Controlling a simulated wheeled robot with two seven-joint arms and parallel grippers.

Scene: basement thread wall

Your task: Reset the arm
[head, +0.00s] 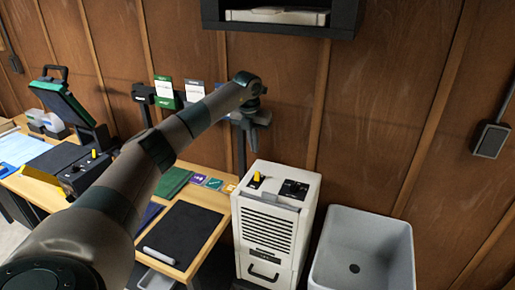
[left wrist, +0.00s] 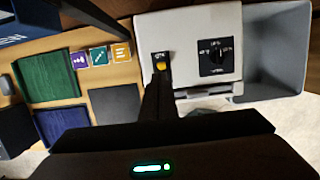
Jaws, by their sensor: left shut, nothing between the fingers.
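My left arm (head: 158,160) reaches in from the lower left of the head view. Its gripper (head: 253,140) points down, above the white machine (head: 270,225). In the left wrist view the shut, empty fingers (left wrist: 159,90) appear just below the machine's yellow switch (left wrist: 160,66) in the picture. I cannot tell whether they touch it. The yellow switch (head: 257,177) and a black dial panel (head: 295,189) are on the machine's top; the dial panel (left wrist: 220,57) also shows in the wrist view. My right gripper is not in view.
A wooden table (head: 212,195) left of the machine bears a black mat (head: 182,235), a green cloth (head: 172,182) and small coloured cards (head: 199,179). A grey bin (head: 360,245), seemingly empty, stands right of the machine. A dark shelf (head: 280,28) hangs on the wooden wall above.

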